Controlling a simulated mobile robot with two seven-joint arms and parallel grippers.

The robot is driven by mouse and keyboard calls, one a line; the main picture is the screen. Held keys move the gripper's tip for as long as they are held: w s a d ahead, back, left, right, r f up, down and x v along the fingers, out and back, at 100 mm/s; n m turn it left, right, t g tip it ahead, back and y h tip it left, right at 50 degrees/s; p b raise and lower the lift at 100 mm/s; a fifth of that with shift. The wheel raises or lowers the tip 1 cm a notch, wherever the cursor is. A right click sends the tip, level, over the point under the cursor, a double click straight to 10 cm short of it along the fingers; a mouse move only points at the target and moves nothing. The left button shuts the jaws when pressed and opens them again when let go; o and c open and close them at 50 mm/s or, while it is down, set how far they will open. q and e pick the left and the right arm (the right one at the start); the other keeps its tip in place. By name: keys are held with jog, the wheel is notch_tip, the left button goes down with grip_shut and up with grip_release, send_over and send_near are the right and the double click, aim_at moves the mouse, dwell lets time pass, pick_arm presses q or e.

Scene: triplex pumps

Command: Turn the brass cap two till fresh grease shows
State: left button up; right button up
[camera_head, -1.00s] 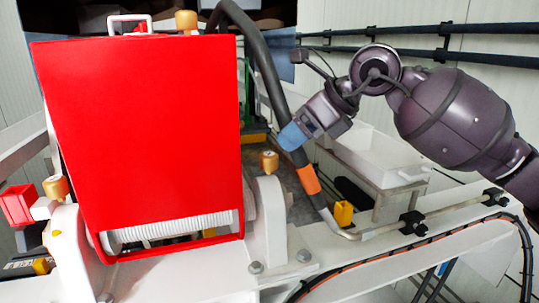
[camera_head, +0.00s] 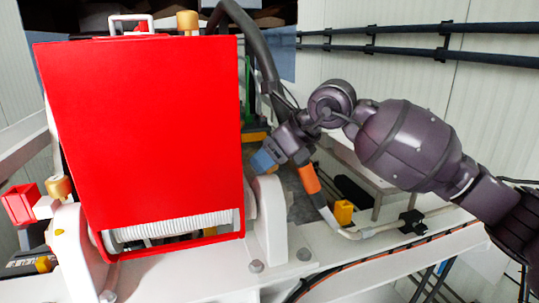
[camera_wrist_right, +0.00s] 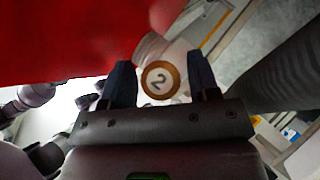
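Brass cap two is a round brass cap (camera_wrist_right: 160,80) with a pale face marked "2", seen in the right wrist view. It sits between the two dark fingers of my right gripper (camera_wrist_right: 161,82), with a small gap on each side. The gripper is open, and no contact shows. In the head view my right gripper (camera_head: 263,161) is at the right side of the red guard, over the white bearing housing (camera_head: 268,215), and hides the cap there. My left gripper is not in view.
The big red guard (camera_head: 140,140) stands close left of my right gripper. Other brass caps are at the lower left (camera_head: 59,188) and on top (camera_head: 187,21). A dark hose (camera_head: 258,50) with an orange band (camera_head: 309,178) runs close behind my right gripper.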

jog(key=c, duration=0.7)
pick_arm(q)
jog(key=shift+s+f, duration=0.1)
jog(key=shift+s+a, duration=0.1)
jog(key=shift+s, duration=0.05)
pick_arm(e)
jog(key=shift+m+t, duration=0.3)
jog(key=m+t+h, duration=0.1)
jog(key=m, duration=0.1)
jog(key=shift+m+t, duration=0.3)
jog(key=m+t+h+b, duration=0.1)
jog(key=m+t+h, duration=0.1)
jog(key=m+h, duration=0.2)
jog(key=shift+m, duration=0.9)
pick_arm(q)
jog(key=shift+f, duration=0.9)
pick_arm(e)
jog(key=shift+m+t+h, duration=0.4)
jog(key=shift+m+h, duration=0.5)
jog(key=shift+m, duration=0.1)
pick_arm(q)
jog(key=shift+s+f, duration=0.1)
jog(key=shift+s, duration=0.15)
